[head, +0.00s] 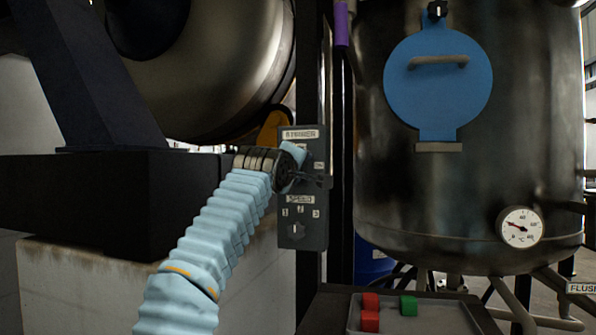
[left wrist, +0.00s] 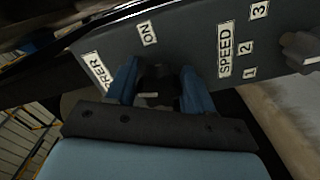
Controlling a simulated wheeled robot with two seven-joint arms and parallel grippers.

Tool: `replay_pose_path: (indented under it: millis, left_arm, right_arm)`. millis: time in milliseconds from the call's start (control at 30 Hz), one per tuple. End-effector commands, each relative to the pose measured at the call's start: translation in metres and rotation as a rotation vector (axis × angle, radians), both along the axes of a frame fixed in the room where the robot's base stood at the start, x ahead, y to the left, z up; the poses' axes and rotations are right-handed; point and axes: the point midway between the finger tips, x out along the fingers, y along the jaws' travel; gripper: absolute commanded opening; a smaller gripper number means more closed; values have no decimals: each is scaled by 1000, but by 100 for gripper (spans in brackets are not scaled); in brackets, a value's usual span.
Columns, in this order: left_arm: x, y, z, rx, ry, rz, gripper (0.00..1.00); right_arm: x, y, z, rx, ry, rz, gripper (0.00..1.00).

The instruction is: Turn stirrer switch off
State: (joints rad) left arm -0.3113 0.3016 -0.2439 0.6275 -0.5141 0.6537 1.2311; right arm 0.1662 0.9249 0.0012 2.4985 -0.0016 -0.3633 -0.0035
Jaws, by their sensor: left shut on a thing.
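The grey control panel (head: 303,242) has a STIRRER label at its top and a SPEED label lower down. My left gripper (head: 297,165) is at the upper part of this panel, just below the STIRRER label, and hides the stirrer switch in the head view. In the left wrist view, the two blue fingers of the left gripper (left wrist: 157,92) are shut on the dark stirrer switch (left wrist: 156,80). A light mark shows between the fingers. The ON label (left wrist: 148,33) is beside the switch; the OFF label is not visible. My right gripper is not in view.
The speed knob (head: 296,231) sits lower on the same panel, and also shows in the left wrist view (left wrist: 300,46). A large steel tank (head: 400,190) with a blue hatch (head: 437,90) and a dial gauge (head: 520,227) stands right. A tray (head: 440,318) holds red and green blocks.

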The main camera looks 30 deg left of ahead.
Motion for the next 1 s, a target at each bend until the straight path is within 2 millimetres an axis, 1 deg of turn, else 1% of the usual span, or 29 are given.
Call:
replay_pose_path:
  millis: [200,400,967,1000]
  left_arm:
    - [0,0,0,-125,-29,0,22]
    - [0,0,0,-190,-44,1,22]
    - [0,0,1,-220,-51,1,22]
    - [0,0,1,-220,-51,1,55]
  right_arm:
    - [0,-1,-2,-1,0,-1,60]
    - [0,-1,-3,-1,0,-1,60]
    - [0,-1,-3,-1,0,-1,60]
    - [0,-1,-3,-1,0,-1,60]
